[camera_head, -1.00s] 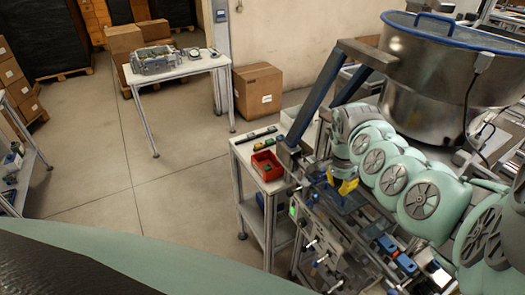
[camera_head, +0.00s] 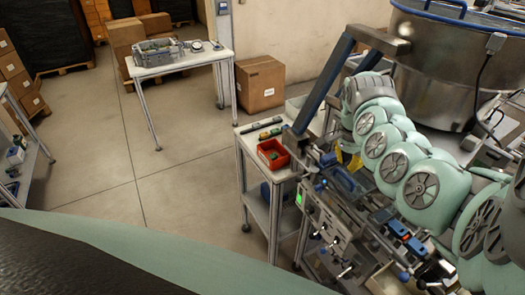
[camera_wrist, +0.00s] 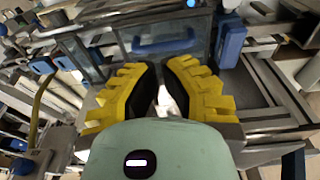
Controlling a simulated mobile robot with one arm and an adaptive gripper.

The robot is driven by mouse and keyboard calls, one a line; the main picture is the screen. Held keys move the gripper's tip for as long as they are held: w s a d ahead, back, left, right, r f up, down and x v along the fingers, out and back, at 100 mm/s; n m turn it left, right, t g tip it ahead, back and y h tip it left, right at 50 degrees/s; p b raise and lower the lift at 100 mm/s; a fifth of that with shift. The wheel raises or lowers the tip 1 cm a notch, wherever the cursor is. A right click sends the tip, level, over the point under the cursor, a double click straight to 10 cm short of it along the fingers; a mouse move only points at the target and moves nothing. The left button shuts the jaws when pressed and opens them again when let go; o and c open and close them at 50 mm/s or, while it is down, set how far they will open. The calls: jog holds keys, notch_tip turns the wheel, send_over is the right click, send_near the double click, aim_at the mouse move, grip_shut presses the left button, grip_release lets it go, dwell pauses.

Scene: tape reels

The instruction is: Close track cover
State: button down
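My gripper (camera_head: 348,165) has two yellow fingers with black pads and is above the machine on the right. In the wrist view my gripper (camera_wrist: 161,80) shows a narrow gap between the pads, with nothing held. Beyond the fingertips is a dark panel, probably the track cover (camera_wrist: 195,30), with a blue handle (camera_wrist: 160,47). The fingertips appear apart from the handle; the exact distance is unclear. In the head view the cover is small and partly hidden by my arm, so I cannot tell its angle.
A large steel bowl (camera_head: 440,75) with a blue rim stands behind my arm. A red bin (camera_head: 272,153) sits on a small side table left of the machine. Blue blocks and knobs crowd the machine's front. Open floor (camera_head: 160,170) lies to the left.

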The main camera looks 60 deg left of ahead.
notch_tip(320, 180, up, 10)
jog(key=s+b, duration=0.1)
jog(key=s, duration=0.1)
jog(key=shift+f+b, duration=0.25)
jog(key=shift+b, duration=0.15)
jog(key=shift+a, duration=0.1)
